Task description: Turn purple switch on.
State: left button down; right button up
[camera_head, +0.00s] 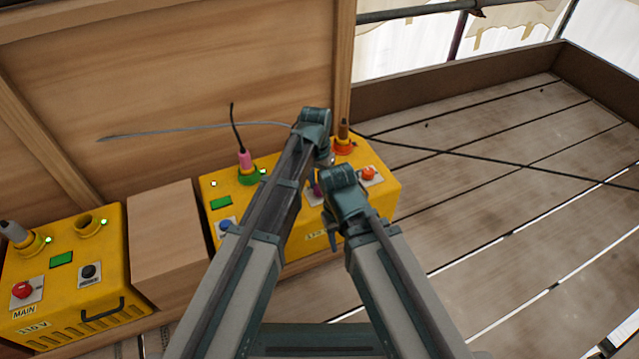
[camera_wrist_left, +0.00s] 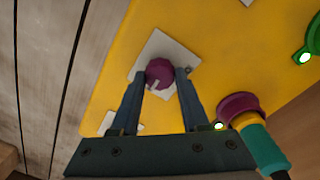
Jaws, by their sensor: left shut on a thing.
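The purple switch (camera_wrist_left: 160,73) is a round knob with a pale mark toward its lower left, on a light square plate (camera_wrist_left: 180,48) on a yellow box. In the left wrist view my left gripper (camera_wrist_left: 160,77) has a finger on each side of the knob and is shut on it. In the head view a little of the purple switch (camera_head: 317,189) shows on the right yellow box (camera_head: 380,190), between my arms. My left arm hides much of that box. My right arm is folded in front, and I cannot make out its gripper.
A purple socket (camera_wrist_left: 240,105) with a teal plug (camera_wrist_left: 262,145) and a lit lamp sits beside the switch. Another yellow box (camera_head: 85,265) stands left. Plank floor lies open at right.

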aim_at(318, 186)
dwell(0.4)
pick_arm(q)
jog(key=shift+c, duration=2)
grip_release()
jog(key=shift+r, duration=0.15)
notch_tip(318, 186, up, 14)
jog(key=p, duration=1.4)
jog(key=shift+w+a+f, duration=0.15)
jog(key=shift+a+f, duration=0.05)
jog(key=shift+a, duration=0.05)
